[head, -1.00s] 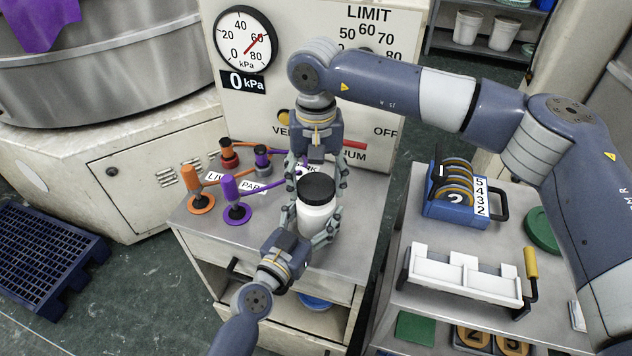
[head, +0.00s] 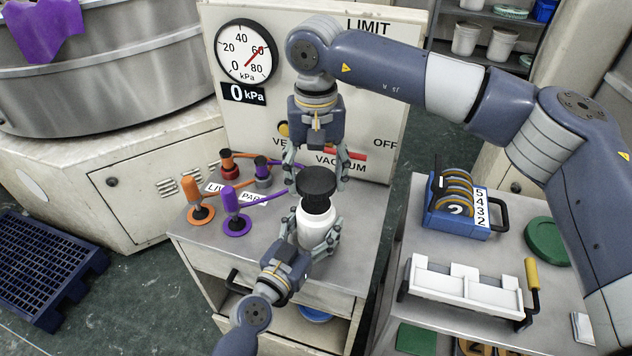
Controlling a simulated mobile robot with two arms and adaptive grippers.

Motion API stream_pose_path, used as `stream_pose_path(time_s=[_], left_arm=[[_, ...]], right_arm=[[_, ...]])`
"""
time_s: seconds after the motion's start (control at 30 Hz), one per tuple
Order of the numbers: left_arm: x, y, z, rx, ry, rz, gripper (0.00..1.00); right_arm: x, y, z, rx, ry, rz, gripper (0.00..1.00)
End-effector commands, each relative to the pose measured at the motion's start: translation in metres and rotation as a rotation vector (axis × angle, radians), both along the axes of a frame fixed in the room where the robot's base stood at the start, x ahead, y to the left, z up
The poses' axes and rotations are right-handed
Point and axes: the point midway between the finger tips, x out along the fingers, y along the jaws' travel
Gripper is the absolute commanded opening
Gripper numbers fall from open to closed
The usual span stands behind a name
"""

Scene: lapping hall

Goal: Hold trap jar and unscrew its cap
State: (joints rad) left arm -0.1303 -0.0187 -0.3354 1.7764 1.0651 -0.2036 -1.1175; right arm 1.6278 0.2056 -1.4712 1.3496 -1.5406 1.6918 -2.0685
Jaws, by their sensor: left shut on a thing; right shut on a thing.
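The trap jar (head: 314,228) is a white, upright jar over the grey cabinet top. My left gripper (head: 316,236) is shut around its body from the front. The black cap (head: 317,181) is above the jar's mouth, and a dark round area shows at the jar's top just below it. My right gripper (head: 318,176) reaches down from behind and is shut on the cap, with a finger on each side. The cap looks raised off the jar, though the exact gap is hard to judge from above.
An orange-handled valve (head: 193,192) and a purple-handled valve (head: 231,204) stand left of the jar. The gauge panel (head: 370,100) rises behind. On the right cart are a blue rack of rings (head: 456,212), a white tray (head: 463,284) and a green disc (head: 546,241).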

Motion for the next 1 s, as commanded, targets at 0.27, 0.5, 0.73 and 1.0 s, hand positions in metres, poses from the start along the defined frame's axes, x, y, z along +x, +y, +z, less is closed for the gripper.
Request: stream_pose_path(time_s=[0.27,0.5,0.73,1.0], left_arm=[[0.000,0.000,-0.001,0.000,0.001,0.000,0.89],[0.000,0.000,0.000,0.000,0.001,0.000,0.89],[-0.004,0.003,-0.001,0.002,0.000,0.000,0.89],[-0.046,0.026,-0.002,0.007,0.002,-0.002,0.89]], right_arm=[[0.000,0.000,0.000,0.000,0.001,0.000,0.33],[0.000,0.000,0.000,0.000,0.001,0.000,0.33],[0.000,0.000,0.000,0.000,0.001,0.000,0.33],[0.000,0.000,0.000,0.000,0.001,0.000,0.33]])
